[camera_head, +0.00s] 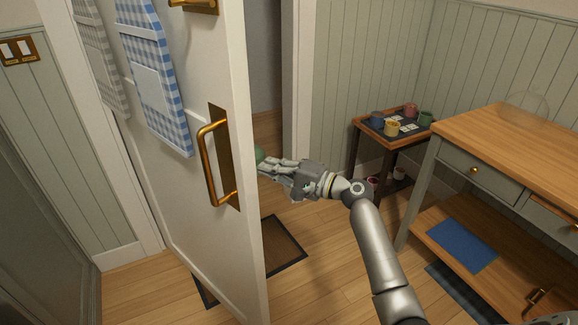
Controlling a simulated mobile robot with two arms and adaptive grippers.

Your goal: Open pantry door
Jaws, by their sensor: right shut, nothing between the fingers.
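The white pantry door (172,215) stands ajar, with a gap between its free edge and the white frame (299,80) behind it. A brass pull handle (211,165) on a brass plate is fixed to its near face. My right gripper (266,168) is shut and empty at the door's free edge, to the right of the handle and apart from it. Its fingertips are close to the edge; I cannot tell whether they touch it. A small green shape (259,155) shows beside the fingertips, partly hidden by the door. My left gripper is not in view.
A dark-edged mat (285,245) lies partly under the door. A small side table (402,143) with several mugs stands beyond my right arm. A wood-topped cabinet (500,130) takes up the right side.

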